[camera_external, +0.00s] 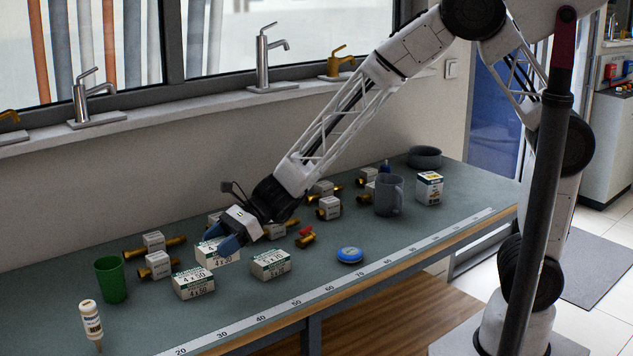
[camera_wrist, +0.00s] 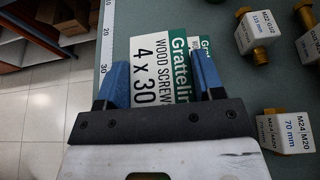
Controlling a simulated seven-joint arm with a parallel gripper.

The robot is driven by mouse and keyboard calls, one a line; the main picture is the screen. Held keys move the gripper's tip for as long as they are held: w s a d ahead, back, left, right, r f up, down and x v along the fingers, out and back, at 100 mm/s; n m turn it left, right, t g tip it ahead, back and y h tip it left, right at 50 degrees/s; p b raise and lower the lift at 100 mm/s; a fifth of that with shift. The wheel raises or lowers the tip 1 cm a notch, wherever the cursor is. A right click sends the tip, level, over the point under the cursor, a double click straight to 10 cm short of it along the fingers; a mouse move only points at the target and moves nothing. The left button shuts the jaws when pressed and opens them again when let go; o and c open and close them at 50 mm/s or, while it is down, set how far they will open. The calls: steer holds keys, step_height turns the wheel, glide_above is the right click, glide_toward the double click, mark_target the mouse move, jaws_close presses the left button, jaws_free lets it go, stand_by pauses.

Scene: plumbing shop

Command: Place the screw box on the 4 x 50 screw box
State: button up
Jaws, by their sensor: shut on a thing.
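A white and green screw box marked 4 x 30 (camera_external: 212,256) is between the blue fingers of my gripper (camera_external: 232,239) in the external view. In the wrist view my gripper (camera_wrist: 160,65) is shut on this box (camera_wrist: 150,50), with one finger along each side. I cannot tell whether the box touches the bench. The 4 x 50 screw box (camera_external: 193,283) lies flat on the bench, just in front and to the left of the held box. Its top is clear.
Another screw box, marked 5 x 70 (camera_external: 270,264), lies to the right. White-blocked brass fittings (camera_external: 158,265) lie behind. A blue tin (camera_external: 350,255) and a measuring strip (camera_external: 330,286) are toward the front edge.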

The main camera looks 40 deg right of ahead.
steer(key=shift+w+a+f, duration=0.2)
steer(key=shift+w+a, duration=0.95)
steer(key=shift+a, duration=0.15)
steer(key=shift+w+a+f, duration=0.15)
steer(key=shift+w+a, duration=1)
steer(key=shift+a, duration=0.15)
steer(key=shift+f, duration=1.75)
steer(key=shift+f, duration=0.1)
steer(key=o, duration=1.1)
steer(key=v, duration=1.2)
